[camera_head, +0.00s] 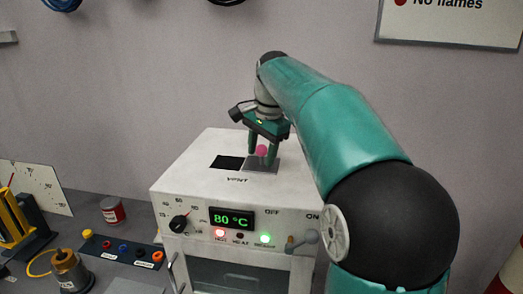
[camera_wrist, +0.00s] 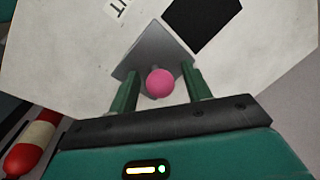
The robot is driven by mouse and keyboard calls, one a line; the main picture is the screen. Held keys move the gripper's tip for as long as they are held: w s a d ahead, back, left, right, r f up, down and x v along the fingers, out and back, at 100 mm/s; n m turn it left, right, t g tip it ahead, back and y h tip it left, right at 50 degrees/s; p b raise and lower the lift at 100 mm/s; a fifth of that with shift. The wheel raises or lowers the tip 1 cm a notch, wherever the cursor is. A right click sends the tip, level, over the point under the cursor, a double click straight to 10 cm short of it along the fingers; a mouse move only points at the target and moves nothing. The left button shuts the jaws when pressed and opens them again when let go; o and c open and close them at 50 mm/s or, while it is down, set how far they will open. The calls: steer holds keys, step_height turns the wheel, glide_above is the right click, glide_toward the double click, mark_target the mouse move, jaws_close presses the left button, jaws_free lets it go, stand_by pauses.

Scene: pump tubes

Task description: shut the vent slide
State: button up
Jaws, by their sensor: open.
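The vent slide is a grey plate (camera_head: 262,164) on top of the white oven (camera_head: 190,187), with a pink knob (camera_head: 262,150) on it. The dark vent opening (camera_head: 227,162) shows uncovered to the left of the plate, above the label VENT. In the wrist view the plate (camera_wrist: 150,50), the pink knob (camera_wrist: 160,83) and the black opening (camera_wrist: 202,22) also show. My gripper (camera_head: 262,152) is open over the plate, with its fingers (camera_wrist: 159,88) on either side of the knob. I cannot tell whether either finger touches it.
The oven front has a display (camera_head: 231,219) reading 80 °C, a black dial (camera_head: 180,222) and a lever (camera_head: 301,240). A red can (camera_head: 112,211), a socket strip (camera_head: 122,250) and a brass-coloured pot (camera_head: 71,270) stand on the bench to the left. The wall rises behind.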

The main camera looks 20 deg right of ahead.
jaws_close()
steer(key=w+a, duration=0.1)
steer(key=a, duration=0.1)
steer(key=w+a, duration=0.2)
steer(key=a, duration=0.1)
steer(key=w+a, duration=0.2)
steer(key=shift+w+a+r, duration=0.1)
steer(key=shift+w+a, duration=0.05)
steer(key=shift+a, duration=0.25)
jaws_free()
steer(key=shift+w+a, duration=0.15)
step_height(320, 180, up, 14)
steer(key=s+d, duration=0.1)
steer(key=s, duration=0.2)
steer(key=shift+d+f, duration=0.15)
steer(key=shift+f, duration=0.1)
